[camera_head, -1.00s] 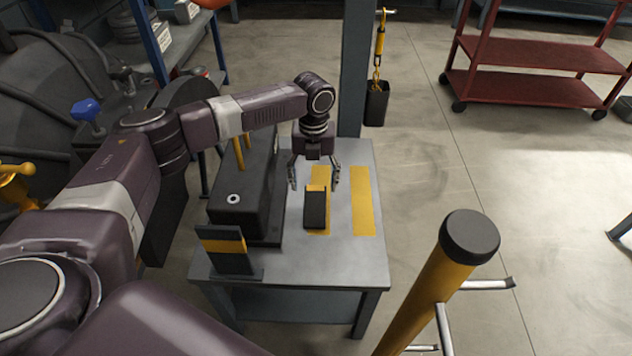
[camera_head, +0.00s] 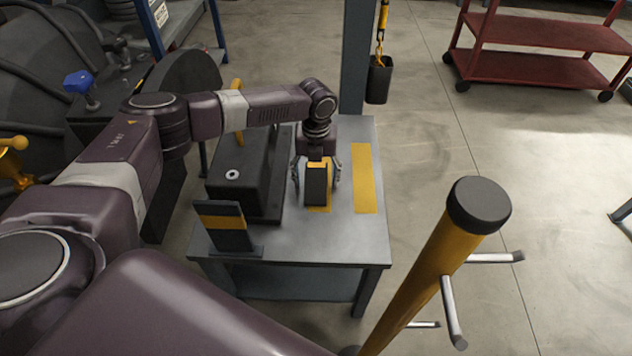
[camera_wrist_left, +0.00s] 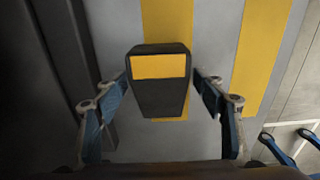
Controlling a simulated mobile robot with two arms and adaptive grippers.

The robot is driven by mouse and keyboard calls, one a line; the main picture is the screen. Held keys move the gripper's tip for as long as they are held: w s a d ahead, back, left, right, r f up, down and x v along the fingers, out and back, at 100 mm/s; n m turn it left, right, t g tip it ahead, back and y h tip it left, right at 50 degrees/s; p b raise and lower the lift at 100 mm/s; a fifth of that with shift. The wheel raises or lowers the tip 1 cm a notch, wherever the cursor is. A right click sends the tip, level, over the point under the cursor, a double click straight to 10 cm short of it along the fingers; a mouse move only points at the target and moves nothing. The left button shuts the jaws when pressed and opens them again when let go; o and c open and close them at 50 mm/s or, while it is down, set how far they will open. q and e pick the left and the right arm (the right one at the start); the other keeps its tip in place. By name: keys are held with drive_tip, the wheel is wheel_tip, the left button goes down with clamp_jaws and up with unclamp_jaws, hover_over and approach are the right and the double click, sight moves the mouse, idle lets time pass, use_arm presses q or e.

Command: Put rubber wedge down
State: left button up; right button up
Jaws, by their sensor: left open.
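The rubber wedge (camera_head: 316,188) is black with a yellow band on top. It rests on the grey table (camera_head: 300,243), over the left of two yellow strips. My left gripper (camera_head: 316,181) is open, with a finger on each side of the wedge. In the left wrist view the wedge (camera_wrist_left: 159,90) lies between the spread fingers (camera_wrist_left: 160,88), with a gap showing on both sides. The wedge's underside is hidden. My right gripper is not in view.
A dark block (camera_head: 250,178) stands left of the wedge, and a second black-and-yellow wedge-like piece (camera_head: 226,238) stands at the front left. The right yellow strip (camera_head: 363,180) is bare. A yellow post (camera_head: 433,257) rises at the front right.

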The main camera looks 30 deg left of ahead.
use_arm(q)
drive_tip(key=shift+c, duration=0.7)
drive_tip(key=c, duration=1.5)
drive_tip(key=shift+r, duration=0.1)
drive_tip(key=shift+c, duration=0.2)
